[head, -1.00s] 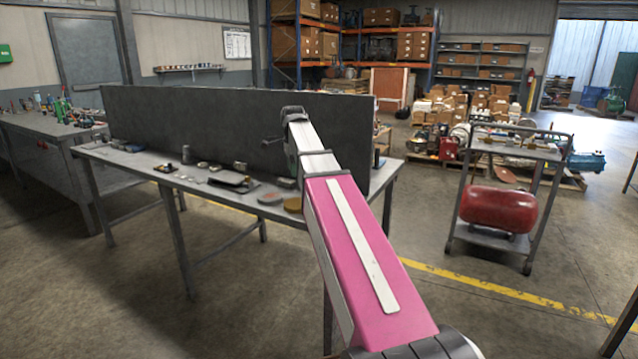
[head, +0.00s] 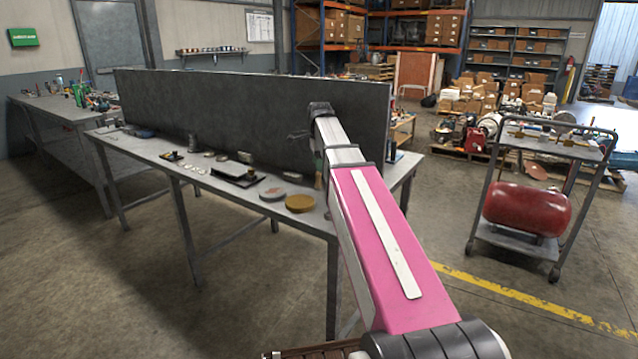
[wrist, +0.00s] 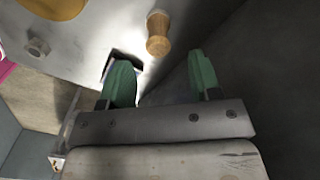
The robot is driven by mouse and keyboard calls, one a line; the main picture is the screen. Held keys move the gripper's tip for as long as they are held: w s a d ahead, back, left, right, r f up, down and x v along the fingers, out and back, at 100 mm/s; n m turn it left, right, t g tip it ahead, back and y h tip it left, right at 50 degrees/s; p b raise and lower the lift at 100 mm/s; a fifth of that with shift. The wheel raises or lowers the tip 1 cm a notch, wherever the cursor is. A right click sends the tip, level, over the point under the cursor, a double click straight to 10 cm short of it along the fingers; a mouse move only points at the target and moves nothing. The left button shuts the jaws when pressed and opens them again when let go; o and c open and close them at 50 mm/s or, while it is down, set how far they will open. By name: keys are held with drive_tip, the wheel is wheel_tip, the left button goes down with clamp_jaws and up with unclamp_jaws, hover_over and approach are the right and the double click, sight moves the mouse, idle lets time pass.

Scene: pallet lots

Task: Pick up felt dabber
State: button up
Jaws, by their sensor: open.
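A small wooden turned piece, which looks like the felt dabber (wrist: 158,35), shows in the wrist view on the grey bench top. It has a rounded knob end and a wider body; I cannot make out any felt. My gripper (wrist: 160,63) is open, with its two green fingers apart and nothing between them. The dabber lies just beyond the fingertips, in line with the gap and apart from both fingers. In the head view my arm hides most of the gripper, and I cannot clearly tell the dabber there.
The bench (head: 235,195) has a tall dark back panel (head: 215,110). An ochre disc (head: 300,203), a grey-red disc (head: 273,194) and a black tray (head: 238,175) lie on it. A hex nut (wrist: 38,47) is near the dabber. A cart with a red tank (head: 527,209) stands right.

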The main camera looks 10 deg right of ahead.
sight(318, 183)
drive_tip(key=shift+s+a+f, duration=0.1)
drive_tip(key=shift+f, duration=1.55)
drive_tip(key=shift+a+f, duration=0.1)
drive_tip(key=shift+f, duration=1.5)
drive_tip(key=shift+c, duration=0.4)
drive_tip(key=c, duration=0.9)
